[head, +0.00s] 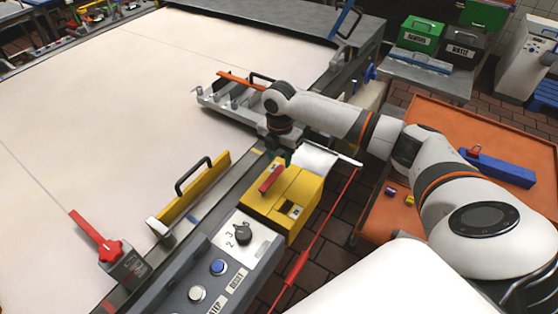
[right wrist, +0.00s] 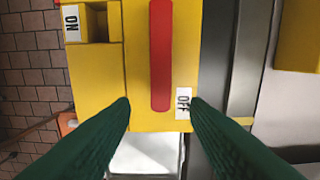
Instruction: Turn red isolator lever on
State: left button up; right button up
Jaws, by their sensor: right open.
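The red isolator lever (head: 271,178) sits on top of a yellow box (head: 308,186) beside the conveyor. In the right wrist view the red lever (right wrist: 160,55) runs straight up the yellow face, its lower end beside the OFF label (right wrist: 183,103). The ON label (right wrist: 71,22) is at upper left, next to a recess. My right gripper (head: 286,155) is just behind the lever in the head view. Its green fingers (right wrist: 160,102) are spread open on either side of the lever's lower end, with nothing held. My left gripper is not in view.
A grey control panel (head: 190,262) with a dial and buttons stands in front of the yellow box. A yellow guard with a black handle (head: 193,184) lies along the belt (head: 110,120). A red cord (head: 318,222) runs right of the box. An orange cart (head: 500,125) stands at right.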

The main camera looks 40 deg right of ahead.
aim_at(279, 169)
notch_tip(279, 169, down, 3)
jog(key=shift+f, duration=0.25)
jog(key=c, duration=0.8)
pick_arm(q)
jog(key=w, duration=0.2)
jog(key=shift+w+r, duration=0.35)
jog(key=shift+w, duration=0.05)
pick_arm(e)
grip_shut()
